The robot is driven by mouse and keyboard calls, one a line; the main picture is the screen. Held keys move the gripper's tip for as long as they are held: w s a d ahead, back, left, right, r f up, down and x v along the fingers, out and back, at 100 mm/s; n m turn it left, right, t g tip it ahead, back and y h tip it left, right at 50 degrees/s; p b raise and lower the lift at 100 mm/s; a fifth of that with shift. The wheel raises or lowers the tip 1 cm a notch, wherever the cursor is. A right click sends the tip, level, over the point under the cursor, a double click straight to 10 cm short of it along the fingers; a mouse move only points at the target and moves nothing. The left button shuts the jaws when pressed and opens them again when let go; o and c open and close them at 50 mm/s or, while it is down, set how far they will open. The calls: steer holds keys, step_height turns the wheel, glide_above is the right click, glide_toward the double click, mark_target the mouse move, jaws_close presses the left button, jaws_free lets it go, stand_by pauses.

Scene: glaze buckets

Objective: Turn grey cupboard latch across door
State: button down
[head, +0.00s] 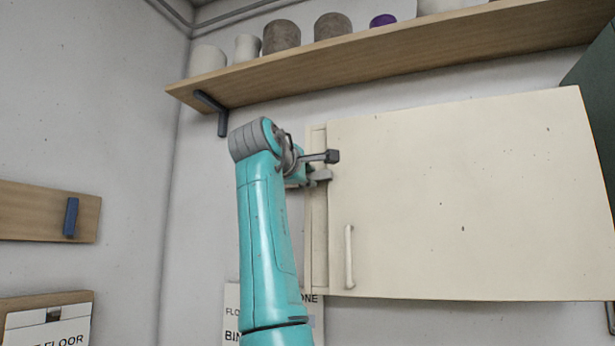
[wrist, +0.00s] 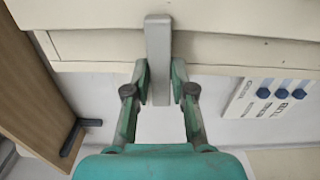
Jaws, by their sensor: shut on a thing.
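The cream cupboard door (head: 460,200) looks closed, with a pale upright handle (head: 349,257) low near its left edge. The grey latch (wrist: 158,45) is a straight bar between my fingers in the wrist view. One end lies over the cupboard front near a seam, and the other reaches out past the cupboard edge towards me. My gripper (wrist: 160,78) is shut on the latch, one finger on each side. In the head view my arm hides most of the gripper, and a small grey piece by the cupboard's left strip (head: 319,225) may be the latch.
A wooden shelf (head: 400,58) with several pots runs above the cupboard. A dark bracket (head: 212,105) hangs under its left end. A wall sign with blue knobs (wrist: 265,97) is at the right in the wrist view.

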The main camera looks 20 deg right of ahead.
steer(key=shift+m, duration=0.5)
steer(key=c, duration=1)
jaws_free()
steer(key=shift+a, duration=0.1)
steer(key=v, duration=1.2)
